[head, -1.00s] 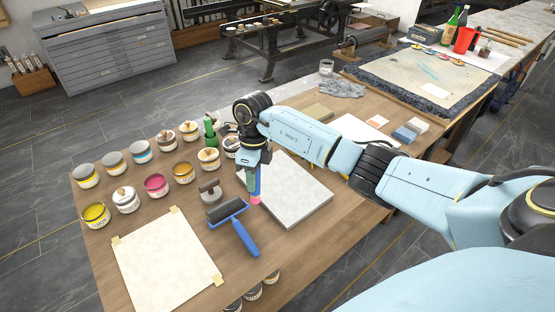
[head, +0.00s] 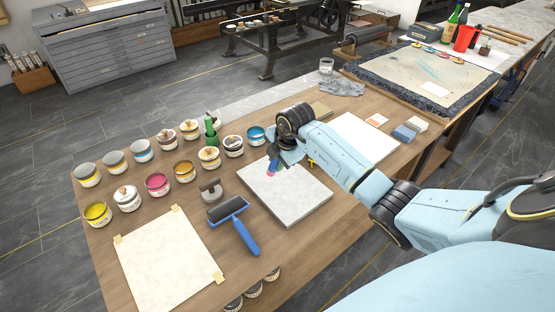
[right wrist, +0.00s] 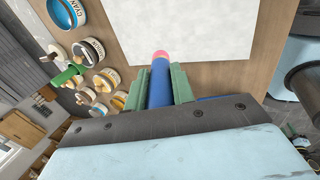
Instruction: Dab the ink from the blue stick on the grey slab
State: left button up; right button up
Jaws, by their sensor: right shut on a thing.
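The grey slab (head: 295,207) lies on the wooden table, its pale top bare of visible marks. My right gripper (head: 279,160) is above the slab's far left part. It is shut on the blue stick (head: 273,168), which tilts down with its pink end toward the slab. In the right wrist view the blue stick (right wrist: 159,82) sits between the green fingers of the gripper (right wrist: 158,88), and its pink tip shows in front of the slab (right wrist: 190,28). I cannot tell whether the tip touches the slab. My left gripper is not in view.
Several ink cans (head: 157,184) stand left of the slab. A blue-handled roller (head: 240,222) and a small handled tool (head: 211,191) lie between them and the slab. A taped paper sheet (head: 165,262) is at front left.

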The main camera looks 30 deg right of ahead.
jog(key=shift+f+b, duration=2.95)
jog(key=shift+f, duration=0.15)
jog(key=shift+r, duration=0.1)
jog(key=shift+f+b, duration=0.35)
jog(key=shift+f, duration=0.25)
jog(key=shift+p, duration=0.35)
notch_tip(320, 180, up, 7)
jog(key=p, duration=0.6)
